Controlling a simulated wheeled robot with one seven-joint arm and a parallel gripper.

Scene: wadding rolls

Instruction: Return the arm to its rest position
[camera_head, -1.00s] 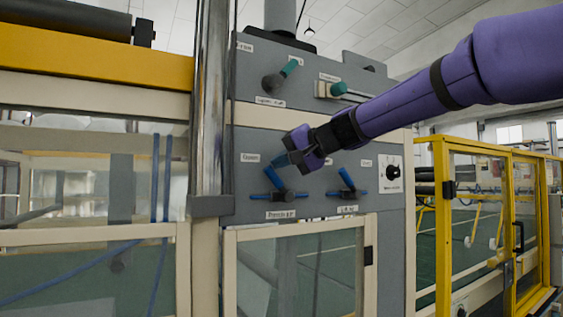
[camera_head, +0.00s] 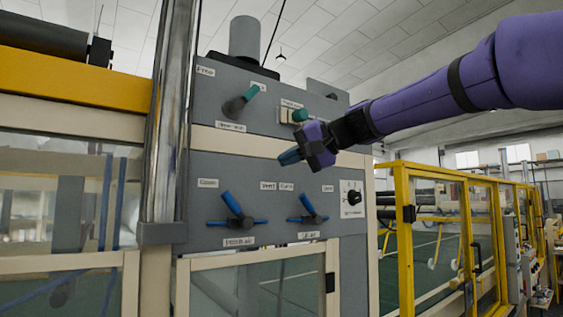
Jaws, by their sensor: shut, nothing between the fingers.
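My arm, in a purple sleeve, reaches in from the right edge. My gripper (camera_head: 287,157) is shut and empty. It appears in front of the grey control panel (camera_head: 210,170), above the two blue-handled valves and below the green-handled levers. The left blue valve (camera_head: 236,218) has its upper handle tilted up to the left. The right blue valve (camera_head: 309,213) has its upper handle tilted likewise. My gripper covers neither valve. The gap between gripper and panel is hard to judge.
Green-handled levers (camera_head: 241,101) and (camera_head: 299,115) sit on the upper panel. A round dial (camera_head: 353,198) is at the panel's right. A metal post (camera_head: 168,130) stands at the left. Yellow-framed glass guarding (camera_head: 403,250) stands at the right. A cream-framed window (camera_head: 263,258) is below the panel.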

